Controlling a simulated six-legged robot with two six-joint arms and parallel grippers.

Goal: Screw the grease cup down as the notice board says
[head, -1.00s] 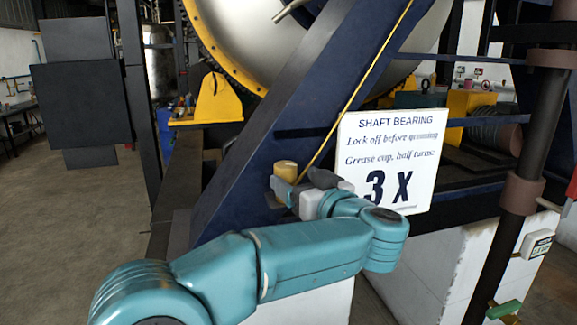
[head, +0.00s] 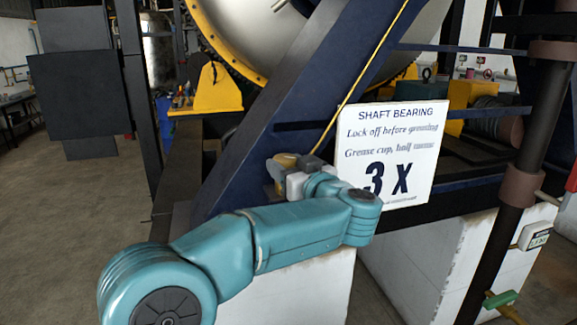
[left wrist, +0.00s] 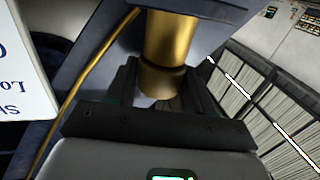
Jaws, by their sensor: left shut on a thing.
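The brass grease cup (left wrist: 162,80) stands between the two dark fingers of my left gripper (left wrist: 160,92) in the left wrist view, and the fingers are shut on it. In the head view the grease cup (head: 287,160) shows only in part, behind my left gripper (head: 283,175), at the blue slanted beam. The white notice board (head: 390,155) beside it reads "SHAFT BEARING", "Lock off before greasing", "Grease cup, half turns: 3 X". Its edge also shows in the left wrist view (left wrist: 20,75). My right gripper is not in view.
A thin yellow pipe (head: 362,75) runs up along the blue beam (head: 290,85) from near the cup. A dark post with brown collars (head: 520,190) stands at the right, with a green-handled lever (head: 500,299) low beside it. Open floor lies at the left.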

